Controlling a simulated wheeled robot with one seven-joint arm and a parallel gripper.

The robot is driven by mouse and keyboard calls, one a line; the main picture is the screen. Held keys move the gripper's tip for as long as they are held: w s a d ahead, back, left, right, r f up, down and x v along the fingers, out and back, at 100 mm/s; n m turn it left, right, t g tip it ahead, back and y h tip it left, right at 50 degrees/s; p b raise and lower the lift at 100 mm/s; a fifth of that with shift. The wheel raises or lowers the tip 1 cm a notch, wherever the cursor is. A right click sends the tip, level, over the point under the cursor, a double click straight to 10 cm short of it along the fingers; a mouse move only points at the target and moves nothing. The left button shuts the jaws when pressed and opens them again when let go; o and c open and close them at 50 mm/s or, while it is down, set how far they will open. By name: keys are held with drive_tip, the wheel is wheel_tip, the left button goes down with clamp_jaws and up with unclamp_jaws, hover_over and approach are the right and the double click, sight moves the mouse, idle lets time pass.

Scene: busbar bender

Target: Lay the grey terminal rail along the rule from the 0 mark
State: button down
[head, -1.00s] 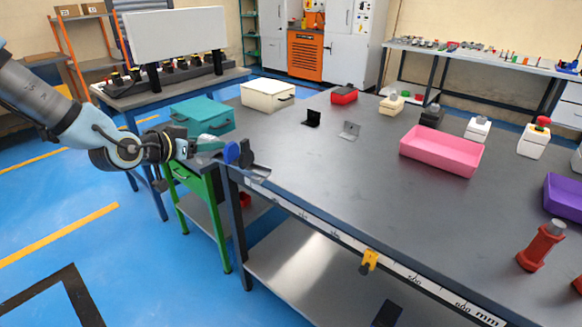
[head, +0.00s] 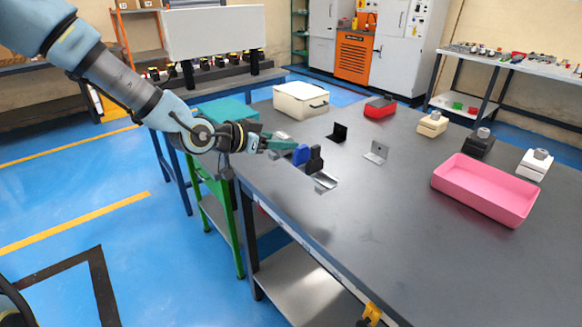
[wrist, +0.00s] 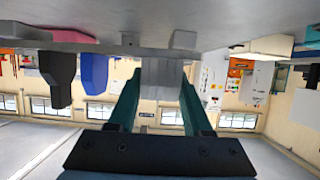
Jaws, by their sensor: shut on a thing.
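The grey terminal rail (head: 325,181) shows its near end in the head view, with a blue block (head: 301,155) and a black block (head: 315,159) standing on it. My gripper (head: 284,145) is shut at the rail's far part. In the wrist view a grey block (wrist: 162,76) sits between my fingers (wrist: 160,100), with the blue and black blocks to its left. The rail is over the left part of the bench top; whether it touches is unclear. The rule (head: 297,236) runs along the bench's front edge, right of and below the rail; its 0 mark is not legible.
A yellow clamp (head: 371,314) sits on the rule. A black bracket (head: 338,132) and a grey bracket (head: 376,152) stand behind the rail. A pink tray (head: 484,197) is at right, a cream box (head: 301,99) at the back. The bench top between rail and tray is clear.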

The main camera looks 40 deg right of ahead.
drive_tip(key=shift+f+p, duration=0.5)
drive_tip(key=shift+f, duration=2.4)
drive_tip(key=shift+f, duration=0.1)
drive_tip(key=shift+c, duration=1.6)
unclamp_jaws()
drive_tip(key=b+v, duration=0.1)
drive_tip(key=v, duration=1.1)
drive_tip(key=shift+b, duration=0.35)
drive_tip(key=shift+a, duration=0.1)
